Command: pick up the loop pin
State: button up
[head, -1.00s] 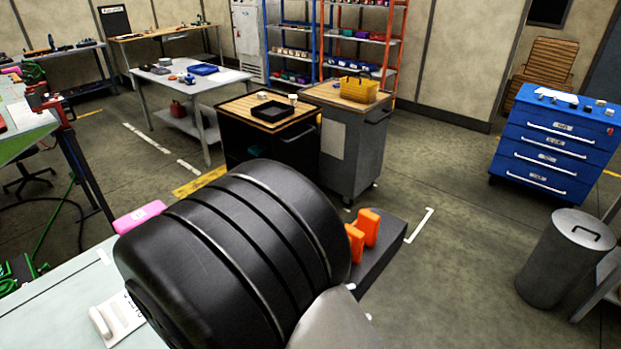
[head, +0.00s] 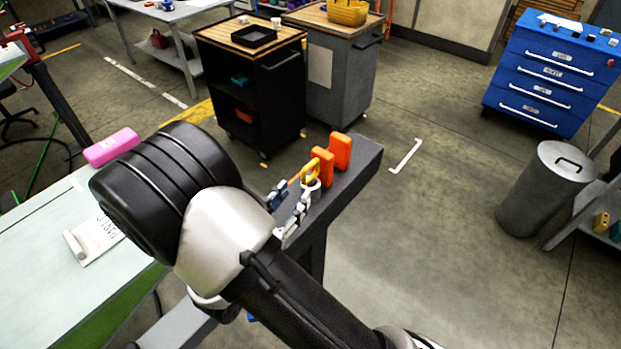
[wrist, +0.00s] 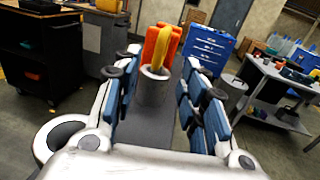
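A yellow loop (head: 311,170), which I take for the loop pin, stands upright in a pale round holder (head: 313,185) on the dark grey beam. My gripper (head: 290,200) is just left of and nearer than the loop in the head view. In the wrist view my gripper (wrist: 160,66) is open, with blue-padded fingers on both sides. The yellow loop (wrist: 160,46) and its grey cylindrical holder (wrist: 155,88) show in the gap between them. Nothing is held. I cannot tell whether the fingertips reach past the loop.
Two orange blocks (head: 341,150) stand close behind the loop on the grey beam (head: 352,172). A pale table (head: 60,290) with a pink case (head: 111,147) lies left. A black cart (head: 252,90) stands behind. Floor to the right is clear up to the bin (head: 548,190).

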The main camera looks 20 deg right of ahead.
aim_at(304, 182)
jog(key=shift+b+x, duration=0.45)
jog(key=shift+x, duration=3.05)
jog(key=shift+c, duration=0.4)
grip_shut()
